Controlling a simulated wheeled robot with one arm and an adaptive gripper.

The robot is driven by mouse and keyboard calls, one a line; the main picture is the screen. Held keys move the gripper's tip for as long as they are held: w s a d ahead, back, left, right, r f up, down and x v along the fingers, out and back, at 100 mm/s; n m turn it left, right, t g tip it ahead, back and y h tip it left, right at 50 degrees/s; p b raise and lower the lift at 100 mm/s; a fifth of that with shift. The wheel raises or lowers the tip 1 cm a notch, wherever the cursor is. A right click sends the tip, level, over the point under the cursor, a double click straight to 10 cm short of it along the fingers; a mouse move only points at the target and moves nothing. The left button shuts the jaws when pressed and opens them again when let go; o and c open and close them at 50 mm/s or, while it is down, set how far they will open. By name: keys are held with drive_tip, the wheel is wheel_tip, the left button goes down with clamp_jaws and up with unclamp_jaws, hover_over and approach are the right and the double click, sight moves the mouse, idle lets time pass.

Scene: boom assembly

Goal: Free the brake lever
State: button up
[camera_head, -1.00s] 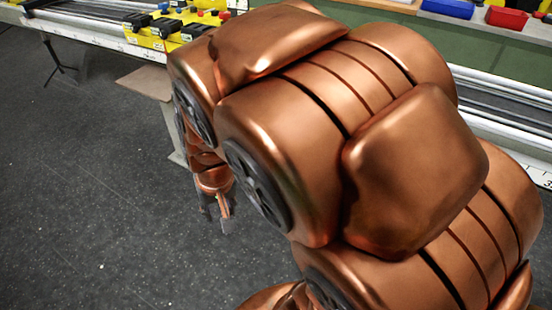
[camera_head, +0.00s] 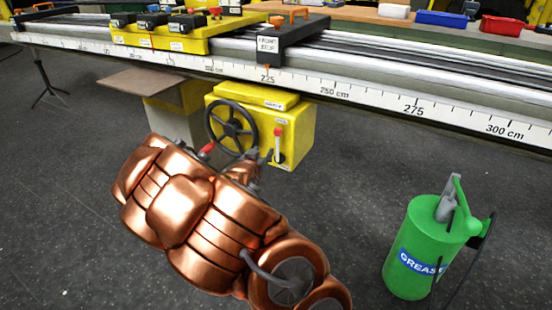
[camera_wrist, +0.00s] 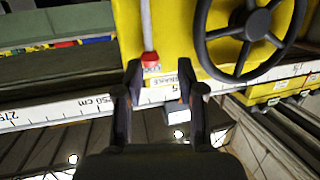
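The brake lever (camera_head: 278,143) stands on the front of a yellow box (camera_head: 296,152), with a pale shaft and red top. In the wrist view its red knob (camera_wrist: 149,58) and grey shaft show beside the label at the box edge. The picture there looks upside down. My gripper (camera_head: 260,158) is just left of the lever in the head view, partly hidden by my arm. In the wrist view my gripper (camera_wrist: 163,75) is open, with nothing held between its fingers. The knob lies ahead, towards the left finger; I cannot tell if they touch.
A black handwheel (camera_head: 232,129) is close left of the lever. A rail with a centimetre scale (camera_head: 360,97) runs above, carrying a yellow carriage (camera_head: 190,42) and a black block (camera_head: 285,42). A green grease can (camera_head: 420,255) stands right. The floor between is clear.

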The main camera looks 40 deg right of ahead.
sight(277, 140)
drive_tip(key=shift+w+d+f+h+b, duration=0.3)
drive_tip(key=shift+w+d+b, duration=0.3)
drive_tip(key=shift+d, duration=0.95)
drive_tip(key=shift+w+d+f+h+b, duration=0.15)
drive_tip(key=shift+w+d+h+b, duration=0.4)
drive_tip(key=shift+d, duration=1.05)
drive_tip(key=shift+w+d+f+h+b, duration=0.25)
drive_tip(key=shift+w+d+b, duration=0.35)
drive_tip(key=shift+d, duration=0.95)
drive_tip(key=shift+s, duration=0.15)
clamp_jaws()
